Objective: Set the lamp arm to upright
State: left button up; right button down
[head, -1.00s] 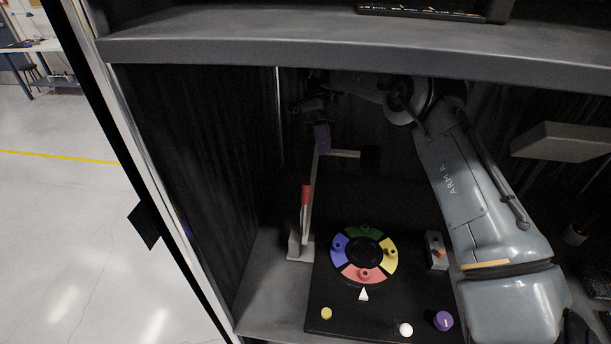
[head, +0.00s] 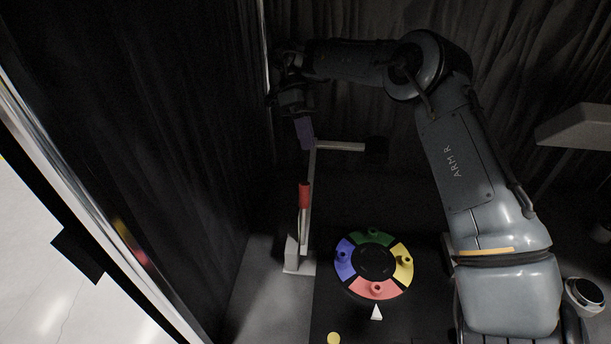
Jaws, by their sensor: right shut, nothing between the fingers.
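The lamp has a pale base (head: 299,266) on the bench and a pale post (head: 312,190). A red sleeve (head: 304,196) stands low on it, close to vertical. From the post's top a pale bar (head: 342,146) runs right, nearly level, to a black block (head: 376,149). My right gripper (head: 305,140) reaches in from the upper left, with purple fingers shut and empty. Its tips are beside the post's top, on the left; I cannot tell whether they touch it. My left gripper is out of view.
A dial with blue, green, yellow and red segments (head: 346,262) lies right of the lamp base, with a white triangle (head: 376,312) in front. A yellow knob (head: 334,338) is at the bottom edge. Dark curtains (head: 150,130) close the left side. My right arm fills the right.

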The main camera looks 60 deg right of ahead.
jog(key=b+x, duration=0.2)
jog(key=x, duration=0.3)
jog(key=shift+f+b, duration=0.15)
jog(key=shift+b, duration=0.25)
jog(key=a, duration=0.2)
jog(key=a+r, duration=0.1)
jog(key=shift+s+a+r+b, duration=0.1)
jog(key=shift+s+a+b, duration=0.2)
jog(key=shift+a+b, duration=0.05)
